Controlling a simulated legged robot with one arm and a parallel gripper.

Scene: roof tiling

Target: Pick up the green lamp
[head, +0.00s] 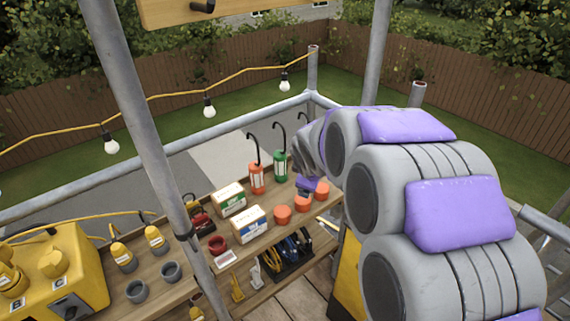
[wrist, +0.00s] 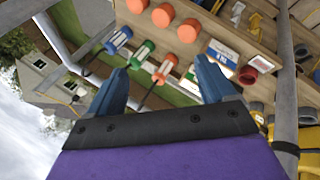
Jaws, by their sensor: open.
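The green lamp (head: 281,165) stands upright on the wooden shelf, with a black hook rising from its top, just right of the orange lamp (head: 257,178) in the head view. In the wrist view the green lamp (wrist: 143,54) appears between the blue lamp (wrist: 118,40) and the orange lamp (wrist: 165,69). My gripper (wrist: 160,68) is open and empty; its two blue fingers spread on either side of the view. The green lamp lies beyond the fingers, nearer the left one, and is not between them at contact. My arm hides the blue lamp's body in the head view.
Orange cups (head: 283,215) and boxes (head: 249,224) stand on the shelf in front of the lamps. A red cup (head: 217,245) sits to the left. A grey pole (head: 150,130) crosses the left side, and a horizontal rail (head: 240,122) runs behind the shelf.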

